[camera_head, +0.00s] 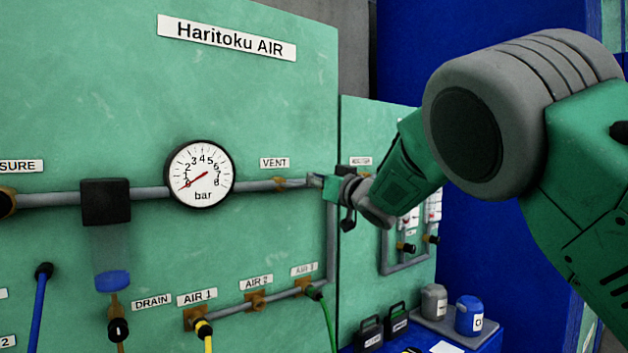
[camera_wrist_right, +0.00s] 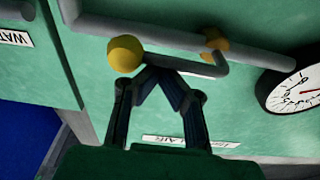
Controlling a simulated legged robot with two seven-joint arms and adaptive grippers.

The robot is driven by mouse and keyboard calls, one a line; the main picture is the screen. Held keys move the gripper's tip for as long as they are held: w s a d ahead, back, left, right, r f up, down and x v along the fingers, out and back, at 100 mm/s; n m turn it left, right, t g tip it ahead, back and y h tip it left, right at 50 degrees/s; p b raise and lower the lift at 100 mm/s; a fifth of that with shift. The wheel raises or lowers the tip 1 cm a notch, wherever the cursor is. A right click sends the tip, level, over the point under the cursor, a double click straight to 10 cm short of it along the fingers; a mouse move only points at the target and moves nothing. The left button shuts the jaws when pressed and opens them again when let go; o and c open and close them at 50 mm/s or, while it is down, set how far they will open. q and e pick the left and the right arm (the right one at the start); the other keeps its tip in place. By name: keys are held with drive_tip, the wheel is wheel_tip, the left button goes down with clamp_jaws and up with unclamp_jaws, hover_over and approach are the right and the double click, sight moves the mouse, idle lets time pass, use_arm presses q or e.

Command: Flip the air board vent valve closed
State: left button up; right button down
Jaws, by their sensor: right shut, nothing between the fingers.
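The vent valve's brass body (camera_head: 280,184) sits on the grey pipe under the VENT label (camera_head: 273,163). In the right wrist view the brass body (camera_wrist_right: 213,40) shows with a grey lever (camera_wrist_right: 180,64) lying roughly along the pipe and ending in a yellow ball knob (camera_wrist_right: 125,53). My right gripper (camera_head: 318,181) is at the lever's end, right of the valve body. In the wrist view its fingertips (camera_wrist_right: 151,74) are together and empty, just beside the lever near the knob; contact cannot be told. The knob is hard to make out in the head view. My left gripper is out of view.
A pressure gauge (camera_head: 199,174) is left of the valve, its needle near the low end. The pipe bends downward right of the valve. A second green board (camera_head: 360,130) stands to the right, with canisters (camera_head: 469,314) on a blue surface.

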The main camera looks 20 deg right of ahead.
drive_tip(key=s+a+f+m+h, duration=0.1)
drive_tip(key=f+m, duration=0.3)
drive_tip(key=m, duration=0.5)
drive_tip(key=a+f+m+g+h, duration=0.1)
drive_tip(key=a+f+m+h, duration=0.1)
drive_tip(key=m, duration=0.8)
drive_tip(key=shift+s+a+f+m+b, duration=0.3)
drive_tip(key=shift+s+a+f+b, duration=0.15)
drive_tip(key=shift+f, duration=0.6)
drive_tip(key=shift+w+a, duration=0.1)
